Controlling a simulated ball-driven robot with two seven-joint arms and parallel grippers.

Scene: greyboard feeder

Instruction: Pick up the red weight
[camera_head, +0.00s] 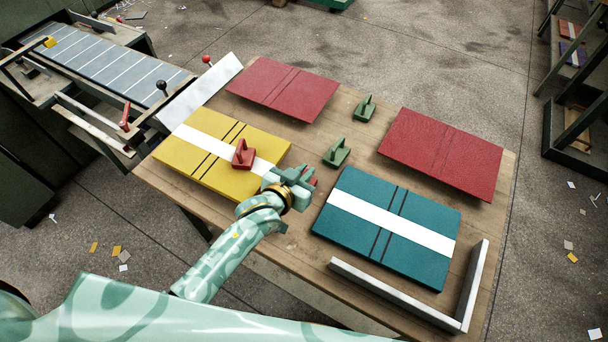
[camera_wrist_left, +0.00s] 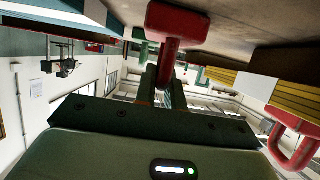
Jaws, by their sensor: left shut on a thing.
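My left gripper (camera_head: 299,176) is shut on a red weight (camera_head: 311,178), between the yellow and teal stacks. In the head view the gripper hides most of this weight. In the left wrist view the held red weight (camera_wrist_left: 178,24) shows its block end beyond the fingers, close to the table surface; I cannot tell if it touches. A second red weight (camera_head: 243,154) stands on the white band of the yellow stack (camera_head: 192,160). It also shows at the right edge of the left wrist view (camera_wrist_left: 294,150). My right gripper is not in view.
Two green weights (camera_head: 364,108) (camera_head: 337,152) stand mid-table. Red boards (camera_head: 283,88) (camera_head: 441,153) lie behind. The teal stack (camera_head: 352,238) is right of my gripper, near a metal corner guide (camera_head: 398,295). A feeder machine (camera_head: 103,58) stands left of the wooden table (camera_head: 492,190).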

